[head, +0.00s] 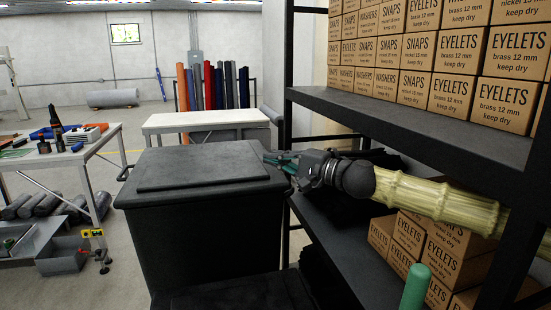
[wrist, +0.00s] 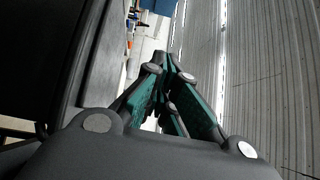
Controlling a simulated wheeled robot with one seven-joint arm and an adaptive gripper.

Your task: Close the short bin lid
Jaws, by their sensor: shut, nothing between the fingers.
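A large dark bin (head: 215,245) stands in the middle of the head view. Its lid (head: 205,165), with a raised panel, lies flat across the top. A lower dark surface (head: 245,292) shows in front of it at the bottom edge, mostly cut off; I cannot tell which of the two is the short bin. My gripper (head: 270,158) is at the right rear corner of the lid, close beside it; I cannot tell whether they touch. In the wrist view, my gripper's green-padded fingers (wrist: 167,62) are together and empty.
A dark shelf rack (head: 400,118) with several stacked cartons (head: 460,48) stands at right, and my arm reaches past it. A green rounded post (head: 415,288) is at the lower right. A white-topped table (head: 205,119) stands behind the bin, a workbench (head: 75,155) at left.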

